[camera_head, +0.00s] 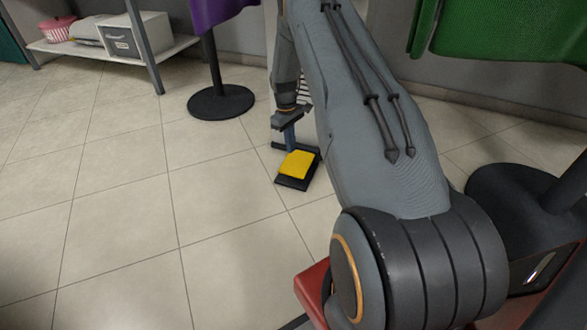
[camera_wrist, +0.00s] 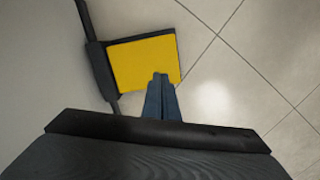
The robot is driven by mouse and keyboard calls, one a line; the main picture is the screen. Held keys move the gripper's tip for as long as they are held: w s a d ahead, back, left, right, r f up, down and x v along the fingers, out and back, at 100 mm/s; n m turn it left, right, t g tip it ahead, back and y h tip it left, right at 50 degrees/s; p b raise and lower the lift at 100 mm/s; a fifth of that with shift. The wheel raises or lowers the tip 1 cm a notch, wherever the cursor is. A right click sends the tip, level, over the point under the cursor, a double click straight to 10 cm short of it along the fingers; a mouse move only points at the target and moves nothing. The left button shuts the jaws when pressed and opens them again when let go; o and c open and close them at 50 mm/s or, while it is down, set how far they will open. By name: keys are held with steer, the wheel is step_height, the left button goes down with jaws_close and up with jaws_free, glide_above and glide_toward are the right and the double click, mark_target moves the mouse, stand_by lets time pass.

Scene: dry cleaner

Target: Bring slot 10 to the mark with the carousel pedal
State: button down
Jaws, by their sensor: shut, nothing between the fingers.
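The carousel pedal (camera_head: 297,165) is a yellow plate in a black frame on the tiled floor, near the middle of the head view. The wrist view shows its yellow plate (camera_wrist: 140,58) close up. My gripper (camera_head: 290,143) points down at the pedal's far edge, its blue-grey fingers shut and empty. In the wrist view the fingertips (camera_wrist: 160,78) overlap the near right part of the yellow plate. I cannot tell whether they touch it. Slot 10, the slot numbers and the mark are not in view.
A round black stand base (camera_head: 221,102) stands left of the pedal, under a purple cloth (camera_head: 215,12). A green cloth (camera_head: 500,30) hangs at the upper right. A low shelf (camera_head: 180,47) with a grey box (camera_head: 138,38) is at the back left. The left floor is clear.

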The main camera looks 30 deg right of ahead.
mark_target(293, 167)
steer(key=shift+f, duration=0.1)
steer(key=shift+s+d+f+b, duration=0.1)
steer(key=shift+s+f+b, duration=0.1)
steer(key=shift+f+b, duration=1.15)
steer(key=shift+s+f+b, duration=0.2)
steer(key=shift+f+b, duration=0.4)
steer(key=shift+f, duration=1.45)
